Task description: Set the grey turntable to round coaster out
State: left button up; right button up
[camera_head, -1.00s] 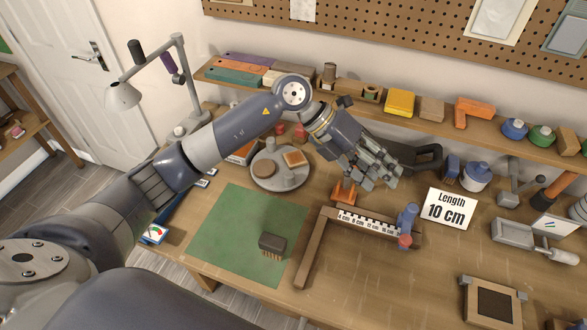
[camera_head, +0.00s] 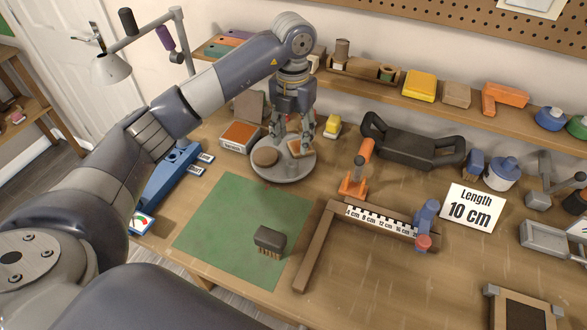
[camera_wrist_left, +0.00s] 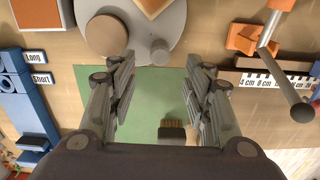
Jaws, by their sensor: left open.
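The grey turntable (camera_head: 285,175) stands on the bench behind the green mat, and shows at the top of the left wrist view (camera_wrist_left: 180,22). On it are a brown round coaster (camera_head: 265,157) on the left, a square coaster (camera_head: 301,147) with an orange-brown top towards the back right, and a small grey knob (camera_head: 293,167) near the front. The round coaster also shows in the left wrist view (camera_wrist_left: 105,35). My left gripper (camera_head: 293,136) points down over the back of the turntable, open, with nothing between its fingers (camera_wrist_left: 162,75). My right gripper is not in view.
A green mat (camera_head: 235,215) with a dark brush (camera_head: 270,240) lies in front. An orange-topped box (camera_head: 240,135) stands left of the turntable, a yellow block (camera_head: 332,125) and orange clamp (camera_head: 355,180) to the right. A shelf (camera_head: 440,100) runs behind.

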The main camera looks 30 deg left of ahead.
aim_at(293, 162)
pick_arm(q)
notch_tip(293, 162, down, 9)
jog(key=p, duration=0.2)
jog(key=shift+f+p, duration=0.15)
jog(key=shift+p, duration=0.25)
jog(key=shift+f, duration=0.45)
jog(key=shift+c, duration=0.6)
grip_shut()
